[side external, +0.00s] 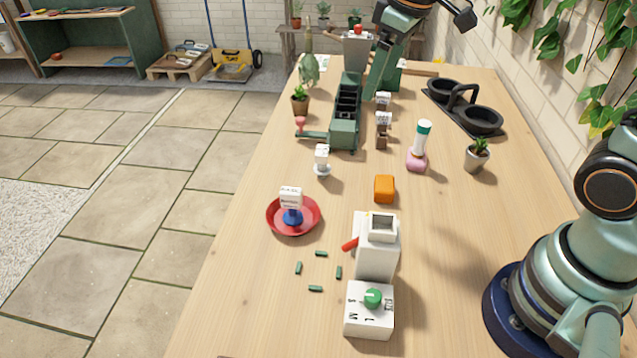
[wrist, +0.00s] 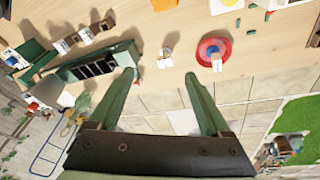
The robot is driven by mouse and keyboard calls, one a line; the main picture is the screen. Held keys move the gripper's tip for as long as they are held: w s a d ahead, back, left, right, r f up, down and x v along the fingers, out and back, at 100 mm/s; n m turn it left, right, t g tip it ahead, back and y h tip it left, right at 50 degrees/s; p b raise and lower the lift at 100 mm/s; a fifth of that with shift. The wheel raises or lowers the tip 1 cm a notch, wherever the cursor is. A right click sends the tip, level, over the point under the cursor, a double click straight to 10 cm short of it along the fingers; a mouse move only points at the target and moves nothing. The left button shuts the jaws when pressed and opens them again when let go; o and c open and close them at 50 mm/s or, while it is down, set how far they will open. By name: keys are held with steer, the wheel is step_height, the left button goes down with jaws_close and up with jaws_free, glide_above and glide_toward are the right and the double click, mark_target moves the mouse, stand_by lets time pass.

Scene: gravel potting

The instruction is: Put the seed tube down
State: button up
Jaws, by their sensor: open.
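The seed tube (side external: 422,139) looks like the white tube with a green cap. It stands nearly upright in a pink base (side external: 416,161) on the right half of the table, apart from my gripper. I cannot make it out surely in the wrist view. My gripper (wrist: 160,75) is open, with its two green fingers spread wide and nothing between them. In the side view my arm's end is high at the far part of the table, partly cut off by the top edge; its fingertips are not clear there.
A green slotted rack (side external: 346,112) stands at the far left. A red saucer (side external: 272,226) holds a blue-based labelled piece. An orange block (side external: 384,188), white hopper (side external: 376,252) and dial box (side external: 369,318) stand nearer. A potted succulent (side external: 477,156) is right of the tube.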

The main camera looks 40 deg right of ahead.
steer(key=s+d+m+t, duration=0.2)
steer(key=s+m, duration=0.2)
steer(key=s, duration=0.6)
steer(key=shift+s+d+t, duration=0.15)
steer(key=shift+d+t, duration=0.1)
steer(key=shift+t, duration=0.05)
steer(key=shift+r, duration=0.1)
stand_by(0.8)
